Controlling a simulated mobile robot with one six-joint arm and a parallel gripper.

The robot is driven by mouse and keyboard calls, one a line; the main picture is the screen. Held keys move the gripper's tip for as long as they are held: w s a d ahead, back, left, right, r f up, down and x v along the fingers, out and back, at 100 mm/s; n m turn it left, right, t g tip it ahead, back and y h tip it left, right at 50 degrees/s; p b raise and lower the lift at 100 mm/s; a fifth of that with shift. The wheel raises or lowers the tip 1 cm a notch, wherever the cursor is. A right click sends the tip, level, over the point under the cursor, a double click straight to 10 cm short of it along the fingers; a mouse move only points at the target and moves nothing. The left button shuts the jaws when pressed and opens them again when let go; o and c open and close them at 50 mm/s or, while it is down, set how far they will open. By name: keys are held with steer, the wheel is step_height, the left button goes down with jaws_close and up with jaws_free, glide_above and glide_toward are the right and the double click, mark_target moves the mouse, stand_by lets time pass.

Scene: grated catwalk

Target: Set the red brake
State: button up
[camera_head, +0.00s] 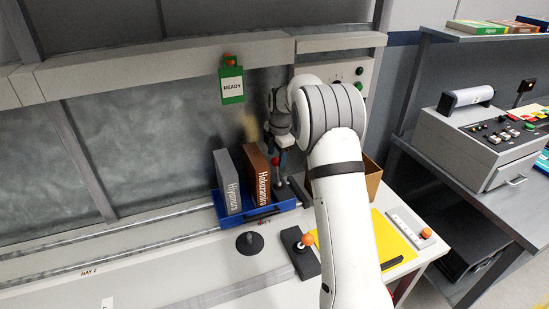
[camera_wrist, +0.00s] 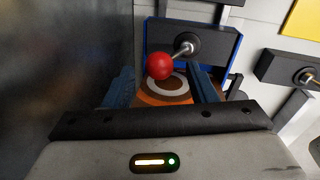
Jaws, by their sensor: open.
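The red brake shows in the wrist view as a round red knob (camera_wrist: 160,66) on a short metal rod, tilted from a dark base plate (camera_wrist: 218,44). My gripper (camera_wrist: 165,80) is open, with one finger on each side of the picture's middle. The red knob appears between and just beyond the fingertips; I cannot tell whether they touch it. In the head view my gripper (camera_head: 279,150) points down beside the brown book, and the red knob (camera_head: 276,160) shows at its tip, partly hidden by the gripper.
A blue tray (camera_head: 262,215) holds a grey book (camera_head: 227,182) and a brown book (camera_head: 257,174) close by. An orange-knobbed lever (camera_head: 305,241) and a black knob (camera_head: 250,242) stand in front. A cardboard box (camera_head: 372,178) and yellow mat (camera_head: 392,245) lie right.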

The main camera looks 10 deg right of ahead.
steer(key=shift+w+f, duration=0.15)
steer(key=shift+f, duration=0.8)
steer(key=shift+c, duration=0.2)
